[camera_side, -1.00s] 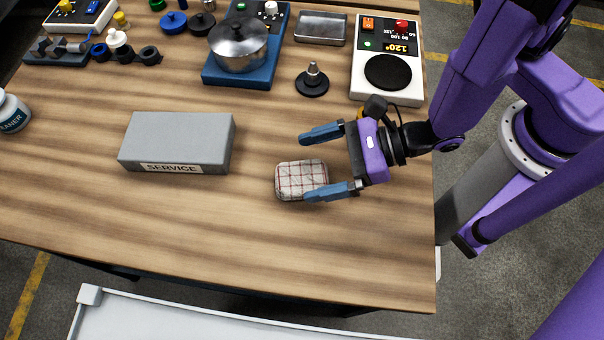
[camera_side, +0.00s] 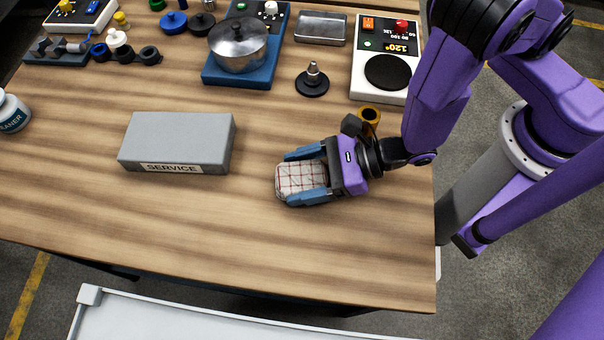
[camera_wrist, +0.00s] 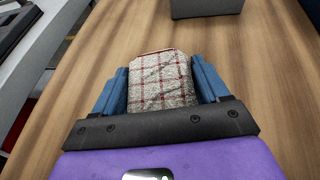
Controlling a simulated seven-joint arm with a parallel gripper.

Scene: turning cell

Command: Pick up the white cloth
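The white cloth (camera_side: 300,178) is a small folded pad with a red and dark check pattern, lying on the wooden bench. My gripper (camera_side: 305,175) is low over the bench, with its blue fingers along two opposite sides of the cloth. The cloth fills the gap between them, and the fingers look closed against it. In the wrist view the cloth (camera_wrist: 160,82) sits between both fingers, its far end sticking out past the fingertips. Its near end is hidden by the gripper body. It shows no clear lift off the bench.
A grey SERVICE box (camera_side: 177,140) stands to the left. Behind are a dark round stand (camera_side: 312,82), a brass-coloured ring (camera_side: 369,115), a hot plate (camera_side: 388,72), a metal tray (camera_side: 320,28) and a pot (camera_side: 238,46) on a blue unit. The bench front is clear.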

